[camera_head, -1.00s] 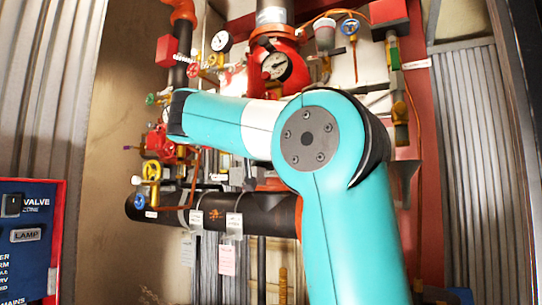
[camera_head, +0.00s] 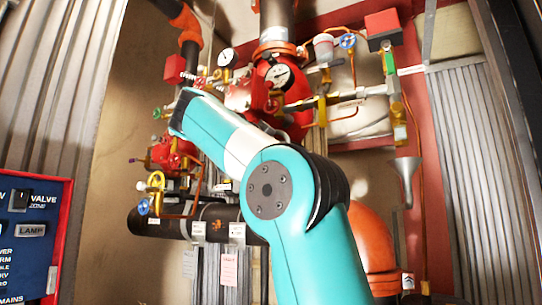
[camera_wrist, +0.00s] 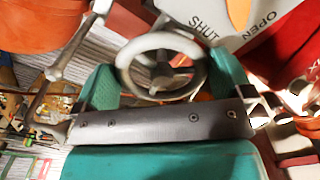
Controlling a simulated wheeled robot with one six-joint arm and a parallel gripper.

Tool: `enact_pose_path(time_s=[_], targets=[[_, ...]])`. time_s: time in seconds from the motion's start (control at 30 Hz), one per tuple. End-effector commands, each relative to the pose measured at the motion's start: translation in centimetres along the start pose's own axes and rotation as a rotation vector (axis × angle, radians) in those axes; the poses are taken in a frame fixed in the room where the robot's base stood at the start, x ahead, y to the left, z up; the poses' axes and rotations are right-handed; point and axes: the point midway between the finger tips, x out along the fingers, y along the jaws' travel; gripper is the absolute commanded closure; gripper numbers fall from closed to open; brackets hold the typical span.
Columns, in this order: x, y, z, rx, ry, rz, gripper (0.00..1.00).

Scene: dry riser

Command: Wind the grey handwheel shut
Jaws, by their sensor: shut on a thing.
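The grey handwheel (camera_wrist: 148,43) shows in the wrist view, a pale round rim with darker spokes and hub. My gripper (camera_wrist: 163,66) has a teal finger on each side of the wheel and is shut on it. The far part of the rim stands clear of the fingers. Behind it is a grey plate (camera_wrist: 228,42) lettered SHUT and OPEN. In the head view my teal arm reaches up and left to the pipework. My gripper and the grey handwheel are hidden there.
A metal rod (camera_wrist: 68,52) stands close left of my gripper in the wrist view.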

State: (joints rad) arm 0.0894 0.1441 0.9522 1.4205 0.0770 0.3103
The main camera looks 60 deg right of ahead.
Motion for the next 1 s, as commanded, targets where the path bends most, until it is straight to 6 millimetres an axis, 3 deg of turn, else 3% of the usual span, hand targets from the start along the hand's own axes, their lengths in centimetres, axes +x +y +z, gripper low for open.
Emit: enact_pose_path(time_s=[1.0], targets=[[-0.02,-0.64,-0.18,0.966,-0.001,0.004,0.26]])
